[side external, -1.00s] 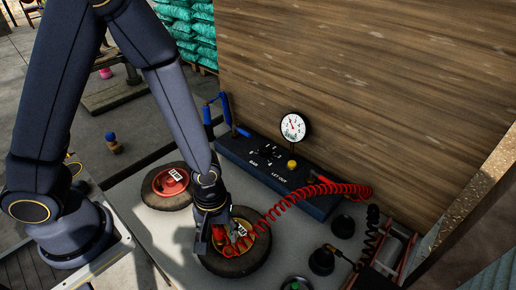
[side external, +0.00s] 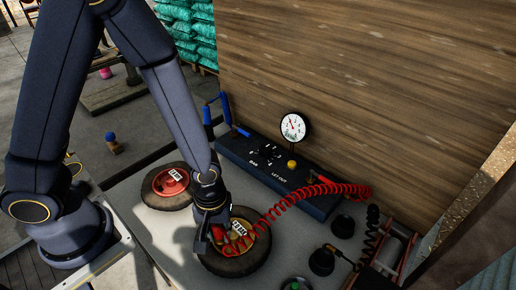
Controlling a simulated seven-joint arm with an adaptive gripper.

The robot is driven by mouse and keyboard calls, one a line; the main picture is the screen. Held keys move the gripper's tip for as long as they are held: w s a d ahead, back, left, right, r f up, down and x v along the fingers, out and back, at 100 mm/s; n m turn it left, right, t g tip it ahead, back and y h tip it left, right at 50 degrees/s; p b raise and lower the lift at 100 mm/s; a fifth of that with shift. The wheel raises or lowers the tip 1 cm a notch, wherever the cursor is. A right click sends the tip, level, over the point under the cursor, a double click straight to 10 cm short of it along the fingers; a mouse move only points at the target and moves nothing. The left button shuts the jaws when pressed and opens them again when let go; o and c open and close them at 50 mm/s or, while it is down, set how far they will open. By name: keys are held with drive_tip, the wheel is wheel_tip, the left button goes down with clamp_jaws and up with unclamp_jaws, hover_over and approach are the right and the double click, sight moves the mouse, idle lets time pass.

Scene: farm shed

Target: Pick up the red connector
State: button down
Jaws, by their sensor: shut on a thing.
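The red connector (side external: 218,233) shows as a small red part at my gripper (side external: 219,236), at the end of a coiled red hose (side external: 322,190). The hose runs from the right end of the dark gauge box to the near wheel (side external: 234,262). My gripper points down over the left part of this wheel's yellow hub and is shut on the red connector. The fingers and the arm hide most of the connector. I cannot tell whether it touches the wheel.
A second wheel with a red hub (side external: 169,182) lies to the left. The dark box (side external: 262,168) with a round gauge (side external: 294,127) stands against the wooden wall. Black cups (side external: 342,227) and a black coiled hose (side external: 372,228) are at the right. Grey tabletop is bare left of the near wheel.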

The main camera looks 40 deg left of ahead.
wheel_tip(320, 180, up, 9)
drive_tip(key=shift+r, duration=0.45)
